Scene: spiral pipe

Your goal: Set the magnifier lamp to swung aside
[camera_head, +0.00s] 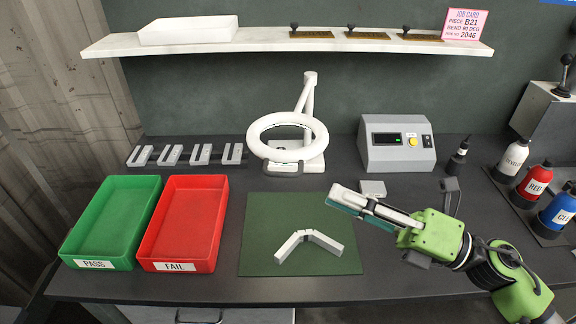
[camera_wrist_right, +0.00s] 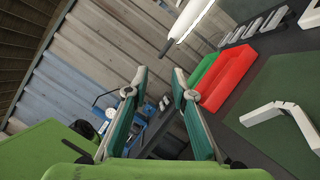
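The magnifier lamp (camera_head: 253,138) has a white ring head on a white upright arm, with its base at the back middle of the bench. In the head view its ring hangs just behind the green mat. A white piece of it seems to show at the top of the wrist view (camera_wrist_right: 187,20). My right gripper (camera_head: 338,194) is right of and in front of the ring, above the mat's right edge, pointing left, apart from the lamp. The wrist view shows its two fingers (camera_wrist_right: 160,76) spread with nothing between them. My left gripper is not in view.
A bent white piece (camera_head: 292,244) lies on the green mat (camera_head: 258,218). Green (camera_head: 69,232) and red (camera_head: 218,238) trays stand left. Slotted holders (camera_head: 172,156) are left of the lamp, a grey meter box (camera_head: 380,152) right. Bottles (camera_head: 515,160) stand far right. A shelf (camera_head: 260,44) hangs above.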

